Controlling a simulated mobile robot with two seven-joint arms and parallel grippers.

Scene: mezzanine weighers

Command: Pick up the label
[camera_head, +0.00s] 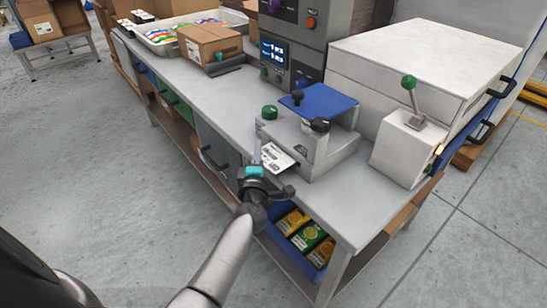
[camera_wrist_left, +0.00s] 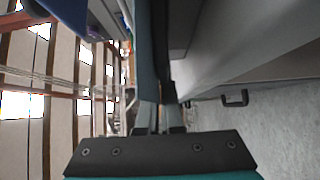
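The label (camera_head: 277,157) is a white sheet with black print. It sticks out of the front of a grey label machine (camera_head: 318,165) with a blue top, near the bench's front edge. My left gripper (camera_head: 259,155) is at the label's left edge; in the head view I cannot tell whether it touches the label. In the left wrist view its fingers (camera_wrist_left: 158,60) look close together, and no label shows between them. Whether they are shut on its edge is unclear. My right gripper is in neither view.
The grey bench (camera_head: 222,98) is clear left of the machine. A white lever box (camera_head: 408,145) stands to the right. A cardboard box (camera_head: 208,42) and a tray of colourful packets (camera_head: 153,40) are at the back. A blue bin (camera_head: 283,238) with cartons sits below.

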